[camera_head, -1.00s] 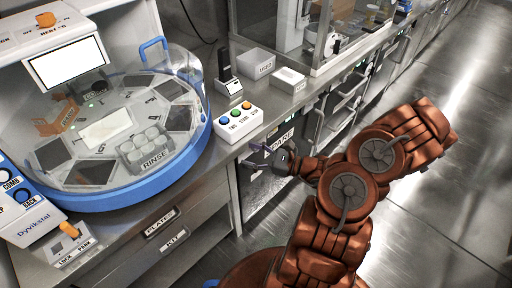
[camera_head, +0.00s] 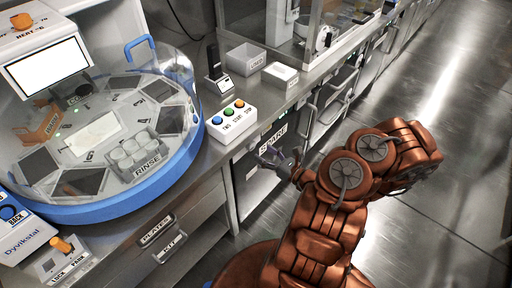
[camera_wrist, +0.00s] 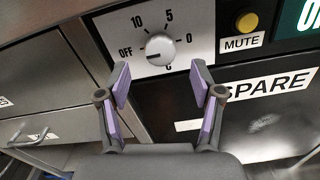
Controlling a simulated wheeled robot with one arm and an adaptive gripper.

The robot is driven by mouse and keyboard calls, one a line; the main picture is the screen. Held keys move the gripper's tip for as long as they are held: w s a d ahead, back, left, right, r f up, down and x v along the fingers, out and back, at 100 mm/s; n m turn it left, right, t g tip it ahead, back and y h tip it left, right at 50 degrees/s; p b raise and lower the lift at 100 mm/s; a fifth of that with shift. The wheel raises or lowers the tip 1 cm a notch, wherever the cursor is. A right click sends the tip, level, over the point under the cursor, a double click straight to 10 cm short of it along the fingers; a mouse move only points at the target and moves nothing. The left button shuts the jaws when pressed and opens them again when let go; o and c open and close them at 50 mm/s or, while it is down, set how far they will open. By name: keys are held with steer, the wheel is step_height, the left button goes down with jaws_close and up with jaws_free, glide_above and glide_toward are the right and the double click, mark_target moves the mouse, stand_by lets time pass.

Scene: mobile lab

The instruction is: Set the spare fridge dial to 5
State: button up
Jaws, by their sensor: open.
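The spare fridge dial (camera_wrist: 159,48) is a round white knob on a pale plate in the wrist view, marked OFF, 10, 5 and 0. A short dark mark shows on the knob's lower left side, roughly toward OFF; its exact setting is hard to tell. My gripper (camera_wrist: 161,82) is open and empty, its purple-padded fingers just below the dial in the picture, one to each side, not visibly touching it. In the head view my gripper (camera_head: 277,156) is at the counter front by the SPARE label (camera_head: 272,137); the dial cannot be made out there.
A yellow MUTE button (camera_wrist: 246,22) and a green display (camera_wrist: 309,16) are right of the dial. Above, a button box (camera_head: 232,120) and a grey bin (camera_head: 246,58) stand on the counter. Drawers (camera_head: 165,238) are to the left. The floor (camera_head: 440,160) at right is open.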

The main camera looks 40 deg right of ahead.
mark_target(253, 147)
steer(key=shift+x, duration=2.45)
steer(key=c, duration=1.1)
